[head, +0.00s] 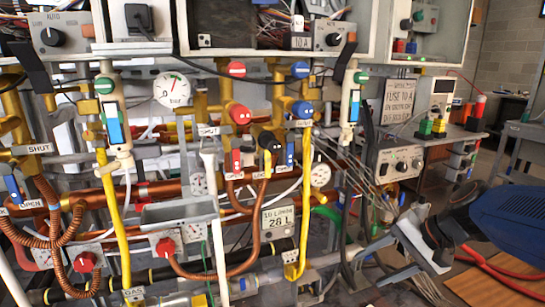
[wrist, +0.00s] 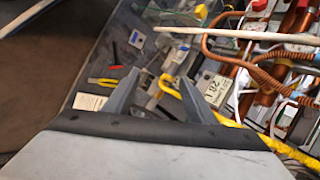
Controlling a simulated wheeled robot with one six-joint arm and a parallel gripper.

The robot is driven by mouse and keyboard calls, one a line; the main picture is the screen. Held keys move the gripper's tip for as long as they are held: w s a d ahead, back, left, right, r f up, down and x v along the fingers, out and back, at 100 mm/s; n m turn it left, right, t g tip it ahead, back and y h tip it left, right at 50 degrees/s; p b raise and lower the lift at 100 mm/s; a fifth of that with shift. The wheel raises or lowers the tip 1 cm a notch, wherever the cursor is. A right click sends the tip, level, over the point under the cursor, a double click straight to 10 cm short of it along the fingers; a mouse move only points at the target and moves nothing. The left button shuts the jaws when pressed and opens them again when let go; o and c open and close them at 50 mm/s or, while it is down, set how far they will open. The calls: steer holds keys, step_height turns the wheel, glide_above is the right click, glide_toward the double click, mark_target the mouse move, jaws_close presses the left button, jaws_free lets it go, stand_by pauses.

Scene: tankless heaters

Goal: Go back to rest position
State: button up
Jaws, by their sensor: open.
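My gripper (head: 376,264) is at the lower right of the head view, in front of the heater pipework and to the right of it. Its two grey fingers point left and are apart. In the wrist view my gripper (wrist: 159,88) shows both fingers spread, with nothing held between them. My blue arm link comes in from the right edge of the head view.
Copper pipes (head: 150,190), yellow pipes and valves fill the left and middle. A grey control box (head: 397,162) stands behind my gripper. Red cables (head: 500,268) lie at lower right.

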steer(key=s+d+f+n+h, duration=0.2)
steer(key=s+d+n+h, duration=0.2)
steer(key=s, duration=0.8)
steer(key=shift+d+f+n+t+h, duration=0.25)
steer(key=shift+n+h, duration=0.95)
steer(key=shift+n, duration=0.8)
steer(key=shift+s+r, duration=0.1)
stand_by(4.7)
